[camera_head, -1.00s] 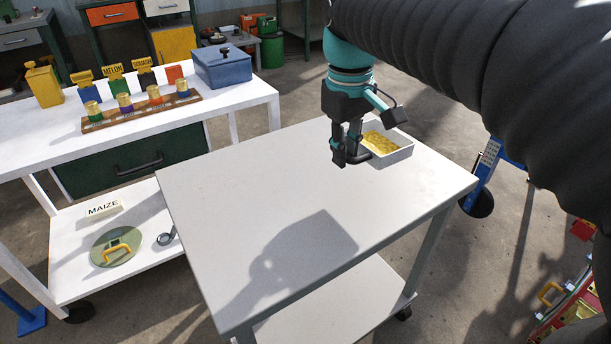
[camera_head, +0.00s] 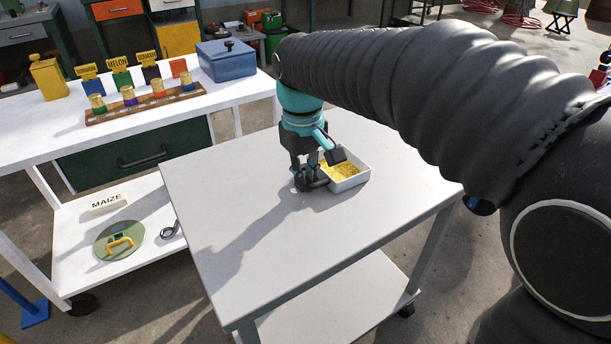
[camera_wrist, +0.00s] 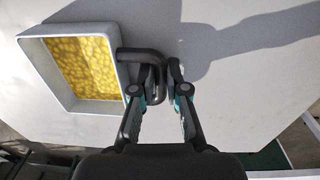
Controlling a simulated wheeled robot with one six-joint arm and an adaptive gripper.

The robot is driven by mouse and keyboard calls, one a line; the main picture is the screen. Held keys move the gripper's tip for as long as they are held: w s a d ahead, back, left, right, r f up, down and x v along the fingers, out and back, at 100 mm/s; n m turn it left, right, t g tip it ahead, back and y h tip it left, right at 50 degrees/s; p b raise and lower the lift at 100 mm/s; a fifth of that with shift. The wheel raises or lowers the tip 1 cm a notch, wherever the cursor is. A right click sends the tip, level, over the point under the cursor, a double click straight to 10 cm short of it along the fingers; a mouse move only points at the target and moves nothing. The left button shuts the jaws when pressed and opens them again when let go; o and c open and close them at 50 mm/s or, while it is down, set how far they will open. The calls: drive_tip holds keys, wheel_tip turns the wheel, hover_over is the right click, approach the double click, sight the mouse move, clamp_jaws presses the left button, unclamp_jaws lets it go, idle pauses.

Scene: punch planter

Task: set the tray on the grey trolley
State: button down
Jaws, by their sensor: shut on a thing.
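The tray (camera_head: 361,178) is a small white square box with a yellow patterned inside. It is over the top of the grey trolley (camera_head: 290,235), near the middle of its far half, and looks level.
A white bench (camera_head: 25,137) stands at the left with a rack of small coloured tins (camera_head: 150,104), a blue box (camera_head: 229,62) and a yellow can (camera_head: 48,77). Its lower shelf holds a MAIZE sign (camera_head: 108,203) and a green disc (camera_head: 112,241). The trolley's front top is clear.

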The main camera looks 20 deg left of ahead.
drive_tip(key=c, duration=1.2)
unclamp_jaws()
drive_tip(key=shift+r, duration=0.1)
wheel_tip(320, 180, up, 12)
drive_tip(key=p, duration=0.2)
drive_tip(key=shift+s, duration=0.25)
drive_tip(key=shift+a, duration=0.1)
